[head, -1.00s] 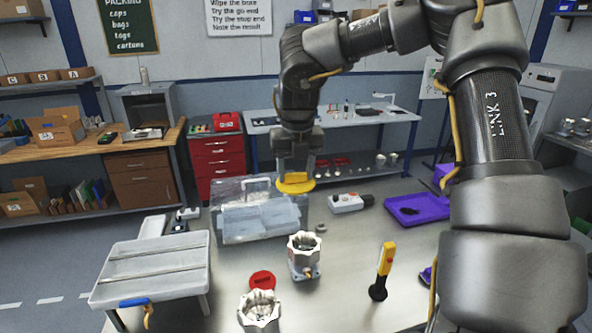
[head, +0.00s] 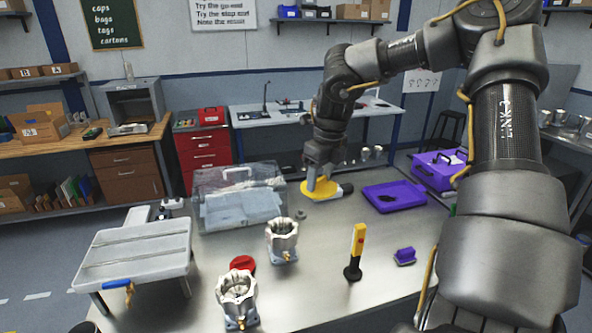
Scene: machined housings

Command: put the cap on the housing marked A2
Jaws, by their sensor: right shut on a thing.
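My right gripper (head: 319,181) is shut on a yellow cap (head: 323,193) and holds it above the table, behind and to the right of the housings. Two silver scalloped housings stand upright on the table with open tops: one nearer the front (head: 237,289), one farther back and to the right (head: 282,236). Any A2 marking is too small to read on either. A red disc (head: 241,264) lies on the table beside them. My left gripper is not in view.
A clear lidded case (head: 238,200) stands behind the housings and a raised white tray (head: 135,252) stands left. A yellow-and-black upright tool (head: 356,250), a purple tray (head: 394,196) and a small purple part (head: 404,256) are at right. A small grey ring (head: 300,214) lies near the back housing.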

